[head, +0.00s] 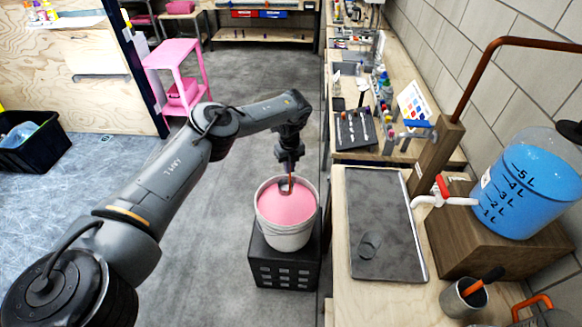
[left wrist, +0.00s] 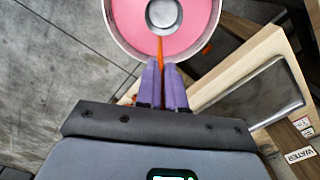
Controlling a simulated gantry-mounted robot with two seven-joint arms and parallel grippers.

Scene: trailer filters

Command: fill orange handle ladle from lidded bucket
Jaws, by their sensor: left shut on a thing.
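A white bucket (head: 283,238) stands with no lid on it, holding pink liquid (head: 285,208) almost up to the rim. My left gripper (head: 289,171) is above the bucket's far side, shut on the orange handle of the ladle. In the left wrist view the purple fingertips (left wrist: 163,66) pinch the orange handle (left wrist: 159,46). The ladle's grey round bowl (left wrist: 163,13) is inside the bucket, at or near the pink surface. I cannot tell whether the bowl holds liquid. My right gripper is not in view.
The bucket sits on a black crate (head: 285,272) beside the workbench. On the bench are a grey mat (head: 378,215), a large jug of blue liquid (head: 530,185) with a red-handled tap (head: 442,186), and a metal cup (head: 462,298). The floor left of the crate is clear.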

